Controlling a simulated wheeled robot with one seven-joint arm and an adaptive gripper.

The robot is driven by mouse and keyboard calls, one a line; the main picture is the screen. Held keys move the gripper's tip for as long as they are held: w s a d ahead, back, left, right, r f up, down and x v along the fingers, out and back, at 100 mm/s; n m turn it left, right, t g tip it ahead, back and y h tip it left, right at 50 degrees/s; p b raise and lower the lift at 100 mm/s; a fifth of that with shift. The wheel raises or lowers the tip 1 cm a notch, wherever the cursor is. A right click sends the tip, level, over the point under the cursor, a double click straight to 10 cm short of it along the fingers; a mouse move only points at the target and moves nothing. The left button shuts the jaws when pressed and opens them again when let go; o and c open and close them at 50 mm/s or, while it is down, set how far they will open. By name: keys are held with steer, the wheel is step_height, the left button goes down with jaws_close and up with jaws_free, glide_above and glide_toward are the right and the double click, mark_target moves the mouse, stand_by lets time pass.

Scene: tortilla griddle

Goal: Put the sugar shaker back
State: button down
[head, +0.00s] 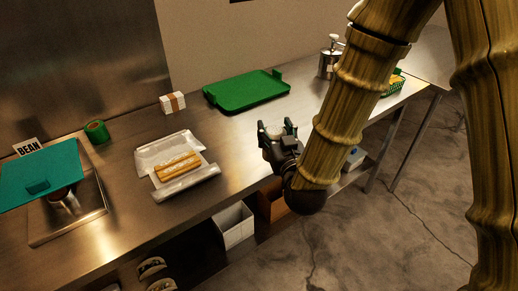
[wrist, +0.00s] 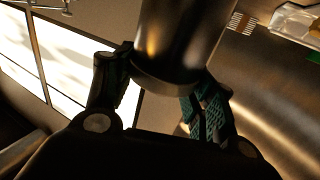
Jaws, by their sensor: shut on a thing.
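In the wrist view, a shiny steel cylinder (wrist: 182,42), which looks like the sugar shaker, stands between the two fingers of my gripper (wrist: 155,88). The fingers are shut on it, one at each side. Its far end is cut off by the picture's top edge. In the head view, my gripper (head: 278,130) is over the front edge of the steel counter (head: 120,215), right of the white tray. The held cylinder is hard to make out there among the dark fingers.
A white tray with rolled food (head: 178,166), a banded white box (head: 172,103), a green tray (head: 245,92) and a green roll (head: 96,132) are on the counter. A steel pot with a handle (head: 329,60) stands farther back. Bare counter lies between the trays.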

steer(key=shift+w+a+f+n+g+y+p, duration=0.1)
steer(key=shift+w+a+f+n+y+p, duration=0.45)
steer(key=shift+w, duration=1.8)
steer(key=shift+w+a+f+n+g+y+p, duration=0.2)
steer(key=shift+w+a+f+p, duration=0.65)
steer(key=shift+w, duration=1.5)
steer(key=shift+w+a+f+n+y+p, duration=0.15)
steer(key=shift+w+a+f+y+p, duration=0.55)
steer(key=shift+w, duration=1.65)
steer(key=shift+f+h+b, duration=0.25)
steer(key=shift+f+b, duration=0.1)
steer(key=shift+f, duration=0.1)
steer(key=c, duration=0.5)
jaws_free()
steer(key=shift+r, duration=0.1)
